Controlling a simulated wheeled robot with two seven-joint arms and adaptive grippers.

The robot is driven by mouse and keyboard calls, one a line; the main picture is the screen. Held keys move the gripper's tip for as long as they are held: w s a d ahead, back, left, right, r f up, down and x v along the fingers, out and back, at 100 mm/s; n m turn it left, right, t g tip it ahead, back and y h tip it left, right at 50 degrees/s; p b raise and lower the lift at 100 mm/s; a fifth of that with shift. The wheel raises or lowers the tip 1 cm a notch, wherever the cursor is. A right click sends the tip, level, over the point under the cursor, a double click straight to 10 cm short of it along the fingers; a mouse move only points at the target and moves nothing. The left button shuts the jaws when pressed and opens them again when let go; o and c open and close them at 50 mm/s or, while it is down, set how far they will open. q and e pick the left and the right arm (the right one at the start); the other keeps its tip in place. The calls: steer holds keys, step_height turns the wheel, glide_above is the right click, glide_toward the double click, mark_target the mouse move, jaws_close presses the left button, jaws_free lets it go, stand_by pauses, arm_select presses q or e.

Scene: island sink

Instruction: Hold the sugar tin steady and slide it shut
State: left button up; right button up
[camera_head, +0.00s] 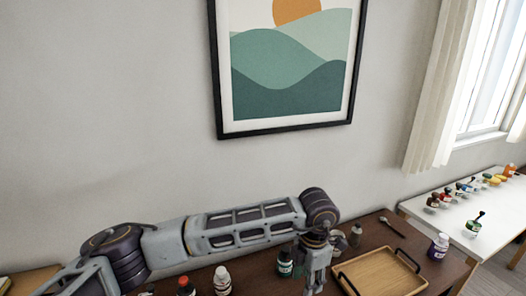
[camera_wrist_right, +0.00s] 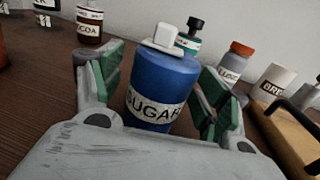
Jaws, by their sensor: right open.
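In the right wrist view a blue sugar tin (camera_wrist_right: 158,84) with a SUGAR label stands upright. A white slab with a raised block (camera_wrist_right: 163,40) lies on its top, toward the back-left, leaving some of the blue top bare. My right gripper (camera_wrist_right: 163,95) is open, with a green-padded finger on each side of the tin and small gaps showing. In the head view my left gripper (camera_head: 315,276) hangs fingers down over the table, left of the tray; its jaw opening is unclear. The tin cannot be made out in the head view.
A wooden tray (camera_head: 384,274) with black handles is on the right of the dark table. A teal bottle (camera_wrist_right: 192,38), a cocoa bottle (camera_wrist_right: 89,22), an orange-capped jar (camera_wrist_right: 234,62) and a white container (camera_wrist_right: 273,85) surround the tin. A purple bottle (camera_head: 438,247) stands farther right.

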steer(key=shift+s+d, duration=0.1)
steer(key=shift+s, duration=0.05)
steer(key=v, duration=1.1)
steer(key=shift+s, duration=0.3)
steer(key=shift+s+d, duration=0.15)
steer(key=shift+d, duration=0.05)
stand_by(0.6)
